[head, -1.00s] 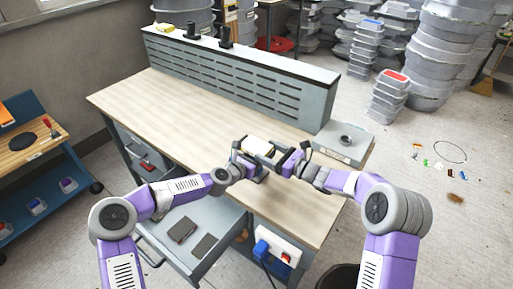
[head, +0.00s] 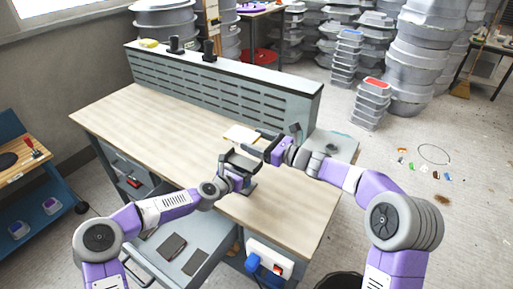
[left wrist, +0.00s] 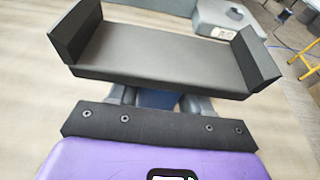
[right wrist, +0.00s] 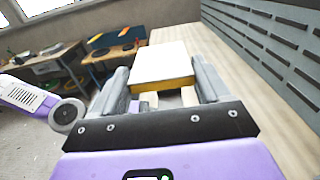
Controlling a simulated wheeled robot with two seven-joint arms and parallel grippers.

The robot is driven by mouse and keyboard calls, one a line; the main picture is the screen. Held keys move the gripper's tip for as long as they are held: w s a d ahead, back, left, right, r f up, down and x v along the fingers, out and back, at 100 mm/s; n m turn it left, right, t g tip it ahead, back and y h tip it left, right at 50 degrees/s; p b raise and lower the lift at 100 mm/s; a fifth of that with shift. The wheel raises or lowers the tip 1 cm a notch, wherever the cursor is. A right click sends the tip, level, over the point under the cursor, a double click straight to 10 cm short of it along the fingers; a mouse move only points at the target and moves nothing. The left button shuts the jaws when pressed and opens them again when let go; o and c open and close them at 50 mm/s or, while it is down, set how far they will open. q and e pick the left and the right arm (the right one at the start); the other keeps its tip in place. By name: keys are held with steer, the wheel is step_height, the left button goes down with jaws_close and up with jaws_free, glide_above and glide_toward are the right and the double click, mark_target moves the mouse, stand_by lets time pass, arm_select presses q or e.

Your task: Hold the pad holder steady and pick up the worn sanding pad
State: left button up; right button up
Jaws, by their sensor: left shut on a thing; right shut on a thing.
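The pad holder (head: 240,160) is a dark cradle with raised end walls, above the front of the bench. My left gripper (head: 240,178) is shut on its lower part. The left wrist view shows the cradle (left wrist: 165,55) empty, with the fingers below it around a bluish part. The worn sanding pad (head: 243,134) is a pale slab with a yellow side. My right gripper (head: 260,146) is shut on it and holds it above and behind the holder, apart from it. In the right wrist view the pad (right wrist: 160,65) sits between both fingers.
An open drawer (head: 205,240) at the front holds dark flat pads (head: 171,247). A grey box (head: 332,148) stands at the bench's right end. A slotted panel (head: 220,85) closes off the back. The left of the bench top (head: 150,115) is clear.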

arm_select(q)
steer(key=o, duration=1.3)
